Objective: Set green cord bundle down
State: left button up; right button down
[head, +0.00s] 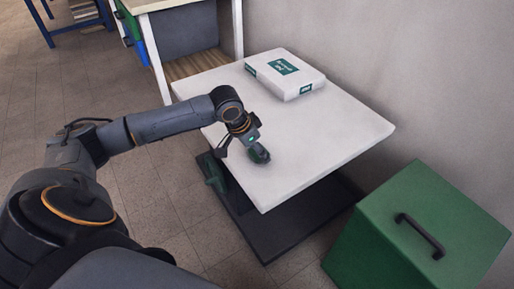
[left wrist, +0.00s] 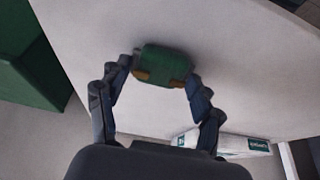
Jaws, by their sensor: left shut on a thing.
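The green cord bundle (left wrist: 165,62) is a small dark green lump between the two fingers of my left gripper (left wrist: 160,80) in the left wrist view. In the head view my left gripper (head: 252,146) is over the left part of the white table (head: 320,135), with the green bundle (head: 259,154) at its fingertips. The gripper is shut on it. The bundle is at or just above the tabletop; I cannot tell whether it touches. My right gripper does not show.
A white box with a green label (head: 285,74) lies at the table's back. A green lidded bin with a dark handle (head: 415,225) stands at the lower right. A wall closes off the back right. The middle and right of the tabletop are clear.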

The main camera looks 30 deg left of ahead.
pick_arm(q)
jog(key=shift+f, duration=0.2)
jog(key=o, duration=0.9)
jog(key=shift+f, duration=0.1)
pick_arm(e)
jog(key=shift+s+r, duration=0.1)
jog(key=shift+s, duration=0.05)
pick_arm(q)
jog(key=p+v, duration=0.3)
jog(key=v, duration=0.9)
jog(key=shift+r, duration=0.4)
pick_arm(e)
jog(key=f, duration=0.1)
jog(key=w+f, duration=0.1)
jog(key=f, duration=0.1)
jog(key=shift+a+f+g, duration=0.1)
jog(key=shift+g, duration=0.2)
